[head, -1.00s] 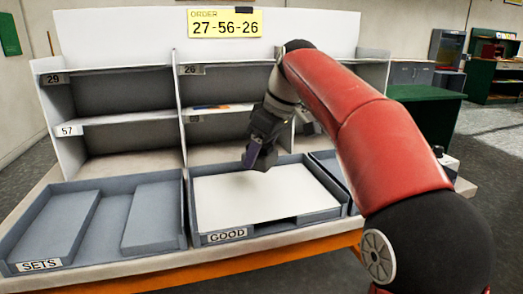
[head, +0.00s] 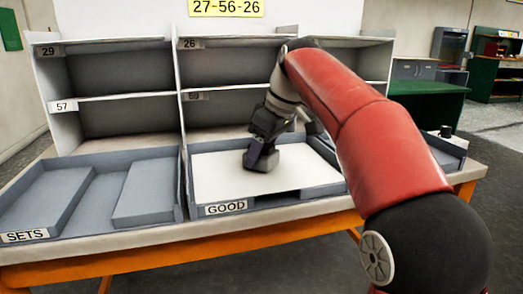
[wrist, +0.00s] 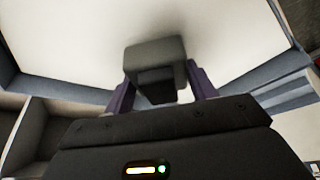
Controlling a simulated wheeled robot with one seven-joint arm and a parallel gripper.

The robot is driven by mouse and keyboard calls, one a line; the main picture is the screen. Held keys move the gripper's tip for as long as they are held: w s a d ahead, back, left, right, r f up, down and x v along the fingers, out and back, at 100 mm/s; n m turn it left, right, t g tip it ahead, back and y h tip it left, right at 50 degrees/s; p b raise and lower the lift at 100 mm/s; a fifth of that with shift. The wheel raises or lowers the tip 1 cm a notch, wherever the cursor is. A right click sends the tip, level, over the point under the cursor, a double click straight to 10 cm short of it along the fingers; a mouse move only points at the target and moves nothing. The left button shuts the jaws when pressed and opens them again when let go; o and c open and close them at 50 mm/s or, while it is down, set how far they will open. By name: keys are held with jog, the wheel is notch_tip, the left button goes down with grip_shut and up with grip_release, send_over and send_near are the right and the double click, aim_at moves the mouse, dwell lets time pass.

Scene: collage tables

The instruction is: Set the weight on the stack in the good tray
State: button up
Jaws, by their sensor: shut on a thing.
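The good tray (head: 226,209) is a grey tray labelled GOOD at the middle front of the bench. A white stack of sheets (head: 225,175) lies in it and fills most of it. My gripper (head: 262,160) is over the middle of the stack, shut on the weight, a dark grey block (head: 265,163). In the wrist view the weight (wrist: 155,62) sits between the two purple fingers, above the white sheet (wrist: 80,30). It is very low over the stack; I cannot tell whether it touches.
The sets tray (head: 60,230) with two grey raised blocks is at left. Shelves (head: 120,75) with number labels stand behind the trays. A small black object (head: 446,131) stands at the right end. A yellow order card (head: 226,7) reads 27-56-26.

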aim_at(272, 154)
jog(key=o, duration=1.5)
jog(key=p+v, duration=0.2)
jog(key=v, duration=0.5)
jog(key=s+d+m, duration=0.2)
jog(key=s, duration=0.1)
jog(key=s+d+f+m+t+p, duration=0.1)
jog(key=s, duration=0.1)
jog(key=shift+d+h, duration=0.1)
jog(key=shift+h, duration=0.3)
jog(key=s+d+f+m+h, duration=0.1)
jog(key=s+d+f+m, duration=0.2)
jog(key=s+f, duration=0.3)
jog(key=s+d+f+m+t+h, duration=0.1)
jog(key=s+d+f+m, duration=0.2)
jog(key=s+f, duration=0.4)
jog(key=s+d+f+m+t+h, duration=0.1)
jog(key=s+d+f+m, duration=0.2)
jog(key=s+f, duration=0.4)
jog(key=shift+s+d+f, duration=0.15)
jog(key=shift+d+f, duration=0.3)
jog(key=shift+d, duration=0.1)
